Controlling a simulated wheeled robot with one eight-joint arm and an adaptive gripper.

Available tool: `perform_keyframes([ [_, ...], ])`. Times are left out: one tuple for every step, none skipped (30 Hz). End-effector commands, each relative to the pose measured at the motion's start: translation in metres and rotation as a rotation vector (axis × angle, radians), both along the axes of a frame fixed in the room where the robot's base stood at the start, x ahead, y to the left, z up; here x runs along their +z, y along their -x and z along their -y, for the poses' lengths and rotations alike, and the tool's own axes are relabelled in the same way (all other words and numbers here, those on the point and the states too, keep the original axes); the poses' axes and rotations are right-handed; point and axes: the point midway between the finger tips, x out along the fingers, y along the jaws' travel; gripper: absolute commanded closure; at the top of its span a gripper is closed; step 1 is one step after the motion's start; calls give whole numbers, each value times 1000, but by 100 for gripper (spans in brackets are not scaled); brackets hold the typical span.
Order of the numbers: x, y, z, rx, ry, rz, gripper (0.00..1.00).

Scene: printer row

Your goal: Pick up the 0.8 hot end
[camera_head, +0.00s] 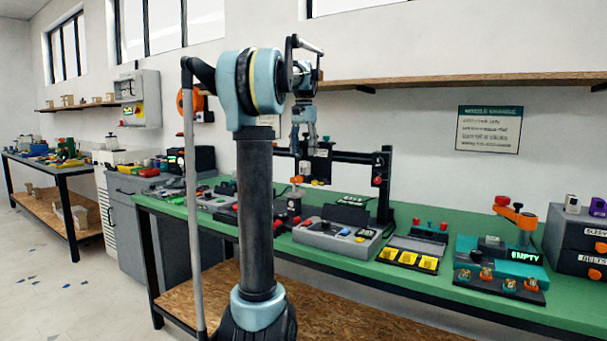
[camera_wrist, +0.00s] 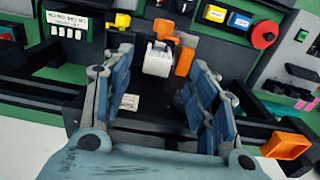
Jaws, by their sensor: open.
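Several small hot ends with orange and brass colouring sit in a row on a dark rack (camera_head: 497,284) at the front right of the green bench, in the head view. One of these hot ends (camera_head: 486,274) is near the middle of the row. Their size labels are too small to read, so I cannot tell which is the 0.8. My gripper (camera_head: 304,140) is raised over the bench by the printer, well left of the rack. No hot end can be made out there.
Behind the rack stands a teal unit (camera_head: 490,252) with an "EMPTY" display and an orange arm (camera_head: 515,212). Dark drawers (camera_head: 577,240) stand at the right. The printer frame (camera_head: 385,185) rises near my gripper. A tray with yellow blocks (camera_head: 410,255) lies left of the rack.

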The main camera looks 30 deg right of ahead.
Motion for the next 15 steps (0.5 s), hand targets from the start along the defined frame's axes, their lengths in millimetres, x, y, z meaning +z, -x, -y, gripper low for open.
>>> perform_keyframes([
  [-3, 0, 0, 0, 0, 0, 47],
  [-4, 0, 0, 0, 0, 0, 47],
  [-5, 0, 0, 0, 0, 0, 47],
  [-7, 0, 0, 0, 0, 0, 47],
  [-8, 0, 0, 0, 0, 0, 47],
  [-12, 0, 0, 0, 0, 0, 47],
  [-15, 0, 0, 0, 0, 0, 47],
  [-18, 0, 0, 0, 0, 0, 47],
  [-25, 0, 0, 0, 0, 0, 47],
  [-29, 0, 0, 0, 0, 0, 47],
  [-34, 0, 0, 0, 0, 0, 47],
  [-40, 0, 0, 0, 0, 0, 47],
  [-44, 0, 0, 0, 0, 0, 47],
  [-48, 0, 0, 0, 0, 0, 47],
  [-52, 0, 0, 0, 0, 0, 47],
])
